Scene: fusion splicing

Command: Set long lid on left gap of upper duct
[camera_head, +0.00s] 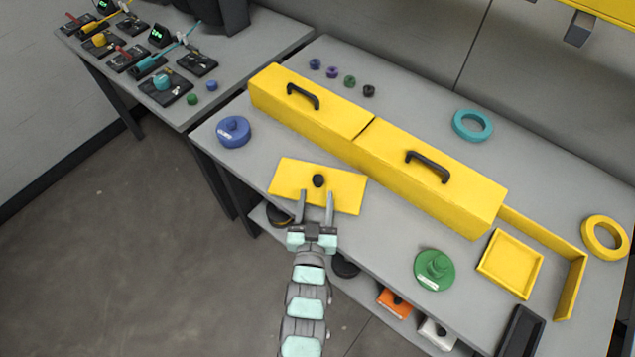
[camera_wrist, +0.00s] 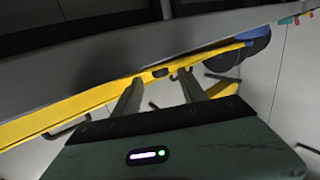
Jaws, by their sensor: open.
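A flat yellow plate with a black knob (camera_head: 346,191) lies at the table's front edge in the head view; it looks like a lid, but I cannot tell if it is the long one. My gripper (camera_head: 316,194) is open, its two fingers pointing at the knob, one to each side and just short of it; contact is unclear. In the wrist view my open fingers (camera_wrist: 160,77) have a small dark knob between their tips, against yellow. Behind the plate a long yellow duct (camera_head: 405,175) carries two covers with black handles. Another yellow part (camera_head: 608,10) hangs overhead at top right.
A blue spool (camera_head: 233,131) stands left of the plate and a green spool (camera_head: 434,268) to its right. A yellow tray (camera_head: 510,264) and an angled yellow strip (camera_head: 572,285) lie at right. Teal (camera_head: 472,125) and yellow rings (camera_head: 604,238) lie at the back. A side table (camera_head: 270,35) holds small devices.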

